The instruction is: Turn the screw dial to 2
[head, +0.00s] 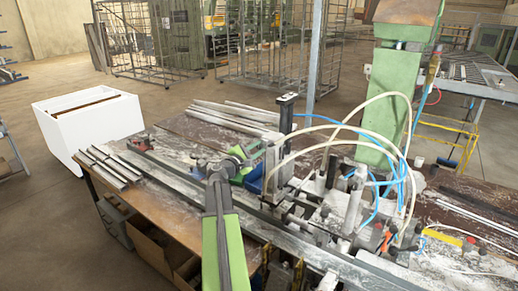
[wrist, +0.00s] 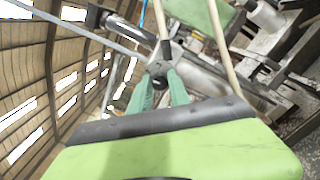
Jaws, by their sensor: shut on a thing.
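The screw dial (wrist: 158,68) shows in the wrist view as a small dark round knob at the end of a grey cylinder. My gripper (wrist: 160,78) has its two green fingers closed around this knob, one on each side. In the head view my gripper (head: 248,160) reaches in from the left at the clamp beside the upright post. There the dial is too small and too covered by the gripper to make out. No number or mark on the dial can be read in either view.
The clamp bench (head: 165,205) carries long metal rails, loose profiles (head: 108,167) and a green machine column (head: 390,95). Pale and blue hoses (head: 330,127) arch close to my gripper. A white box (head: 88,125) stands left of the bench. Open floor lies behind.

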